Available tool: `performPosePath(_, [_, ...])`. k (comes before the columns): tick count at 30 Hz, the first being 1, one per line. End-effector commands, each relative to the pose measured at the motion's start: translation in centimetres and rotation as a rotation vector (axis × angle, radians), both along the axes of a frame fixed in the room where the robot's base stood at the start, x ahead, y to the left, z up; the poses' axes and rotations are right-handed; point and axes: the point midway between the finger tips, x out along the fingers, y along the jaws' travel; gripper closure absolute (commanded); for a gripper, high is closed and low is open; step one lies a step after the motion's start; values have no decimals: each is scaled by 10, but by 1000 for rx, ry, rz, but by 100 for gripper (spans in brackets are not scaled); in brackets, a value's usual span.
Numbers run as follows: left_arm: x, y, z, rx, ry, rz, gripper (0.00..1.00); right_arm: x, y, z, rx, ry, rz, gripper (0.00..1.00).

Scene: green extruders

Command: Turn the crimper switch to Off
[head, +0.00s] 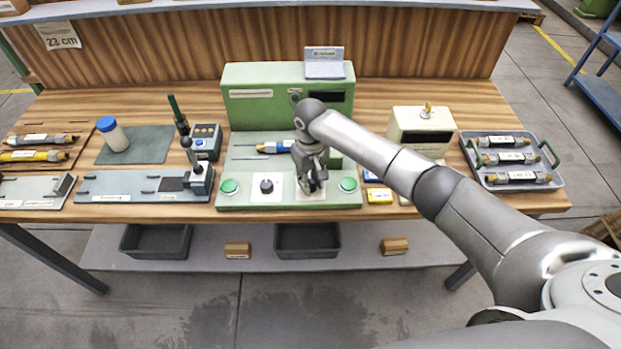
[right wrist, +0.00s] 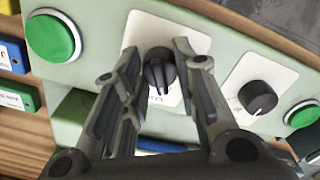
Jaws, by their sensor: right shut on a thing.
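The green crimper machine (head: 245,200) stands at the middle of the bench, with a control panel along its front edge. My right gripper (head: 312,186) reaches down over the white plate of the panel's right-hand switch. In the right wrist view the black switch knob (right wrist: 160,75) lies between the two fingers of my right gripper (right wrist: 157,52), which is shut on it. Its pointer ridge runs roughly along the fingers; its label is mostly hidden. The head view hides this knob behind the gripper. My left gripper is not in view.
A second black knob (head: 267,186) and green buttons (head: 229,186) (head: 348,184) flank the switch. A blue-banded hose (head: 274,147) lies on the machine. A tray (head: 552,180) of hoses stands right; a grey fixture (head: 130,187) and blue-lidded jar (head: 113,133) stand left.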

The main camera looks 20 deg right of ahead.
Motion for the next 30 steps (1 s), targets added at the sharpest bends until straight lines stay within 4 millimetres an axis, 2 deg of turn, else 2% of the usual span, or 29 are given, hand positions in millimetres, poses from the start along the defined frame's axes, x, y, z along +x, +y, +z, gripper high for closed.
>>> performPosePath(9, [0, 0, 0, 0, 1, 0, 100, 0, 0, 0, 0, 1, 3, 96])
performPosePath(10, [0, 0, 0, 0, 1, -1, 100, 0, 0, 0, 0, 1, 3, 69])
performPosePath(15, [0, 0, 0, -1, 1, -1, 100, 0, 0, 0, 0, 1, 2, 49])
performPosePath(25, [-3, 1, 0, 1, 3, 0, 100, 0, 0, 2, 0, -1, 1, 49])
performPosePath(30, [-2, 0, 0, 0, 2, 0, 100, 1, 1, 24, 2, -4, 2, 49])
